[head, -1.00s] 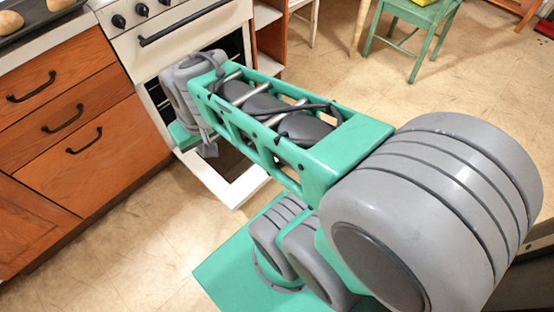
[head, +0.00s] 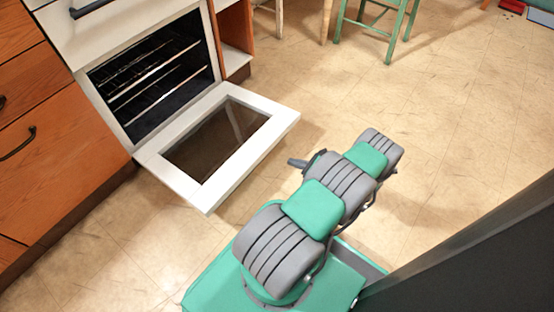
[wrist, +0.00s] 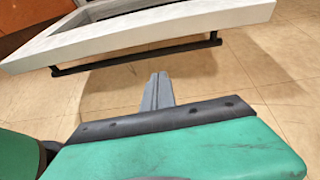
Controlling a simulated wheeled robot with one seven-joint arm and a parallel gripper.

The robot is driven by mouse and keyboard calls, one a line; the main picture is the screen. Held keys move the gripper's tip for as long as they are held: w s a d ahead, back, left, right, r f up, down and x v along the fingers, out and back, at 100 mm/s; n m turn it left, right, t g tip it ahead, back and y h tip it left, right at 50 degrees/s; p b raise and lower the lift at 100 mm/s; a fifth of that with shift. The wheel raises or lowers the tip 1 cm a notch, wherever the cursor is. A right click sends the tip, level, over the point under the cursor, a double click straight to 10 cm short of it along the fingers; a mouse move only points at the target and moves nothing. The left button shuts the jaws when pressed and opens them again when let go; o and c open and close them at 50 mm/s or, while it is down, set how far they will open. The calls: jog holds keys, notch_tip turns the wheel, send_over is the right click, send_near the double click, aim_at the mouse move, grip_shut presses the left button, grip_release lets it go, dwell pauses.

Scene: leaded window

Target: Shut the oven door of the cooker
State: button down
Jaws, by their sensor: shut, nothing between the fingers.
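The oven door (head: 255,108) of the white cooker (head: 98,40) is hinged down and lies open, about level, with its dark glass panel facing up. In the wrist view the door's outer edge (wrist: 150,40) spans the top, with the dark bar handle (wrist: 140,54) below it. My gripper (head: 296,163) is to the right of the door, apart from it, low over the floor. In the wrist view my gripper's fingers (wrist: 158,88) are together, empty, and point towards the handle without visibly touching it.
The open oven cavity (head: 150,75) shows wire racks. Wooden drawers (head: 50,140) stand left of the cooker. A green chair (head: 378,25) is at the back. The floor (head: 440,120) to the right is clear. A dark panel edge (head: 470,250) fills the lower right.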

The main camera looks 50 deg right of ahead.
jog(key=f+b+x, duration=0.1)
jog(key=b+x, duration=0.3)
jog(key=x, duration=0.6)
jog(key=shift+m, duration=0.3)
notch_tip(320, 180, up, 4)
jog(key=shift+s+r, duration=0.1)
jog(key=shift+r, duration=0.15)
